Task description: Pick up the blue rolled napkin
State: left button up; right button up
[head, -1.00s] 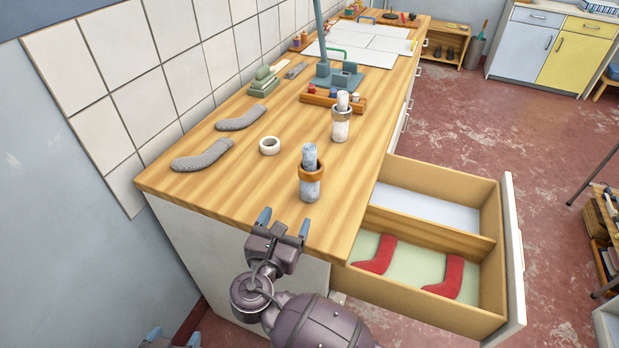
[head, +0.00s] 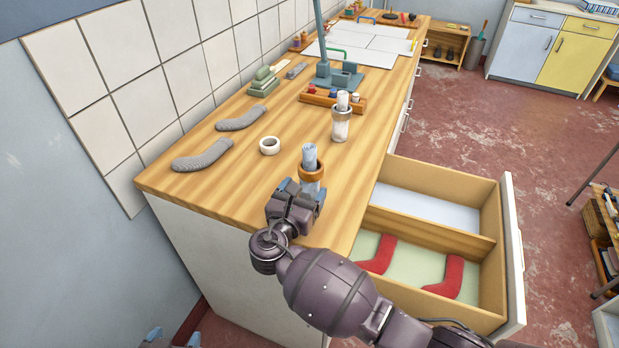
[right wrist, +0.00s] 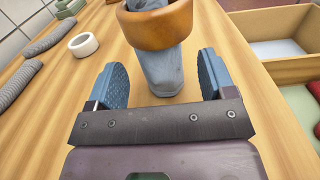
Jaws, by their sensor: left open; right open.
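The blue rolled napkin (head: 310,156) stands upright on the wooden counter (head: 235,195), with an orange-brown ring (head: 314,174) around its middle. My right gripper (head: 300,190) is at its near side and hides its lower part in the head view. In the right wrist view the open fingers of my right gripper (right wrist: 162,78) are on either side of the napkin's lower end (right wrist: 162,72), below the ring, with gaps showing on both sides. My left gripper (head: 174,339) is at the bottom edge of the head view, open and empty, away from the counter top.
A second rolled napkin (head: 341,124), paler, stands farther back. A white tape roll (head: 269,145) and two grey socks (head: 201,156) (head: 241,119) lie to the left. An open drawer (head: 475,238) with red socks juts out at right. The counter's front edge is close.

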aim_at(309, 147)
jog(key=shift+x, duration=1.75)
jog(key=c, duration=1)
jog(key=shift+r, duration=0.15)
notch_tip(309, 147, up, 10)
jog(key=shift+f, duration=0.1)
jog(key=shift+f, duration=0.1)
notch_tip(309, 147, down, 7)
jog(key=shift+r, duration=0.1)
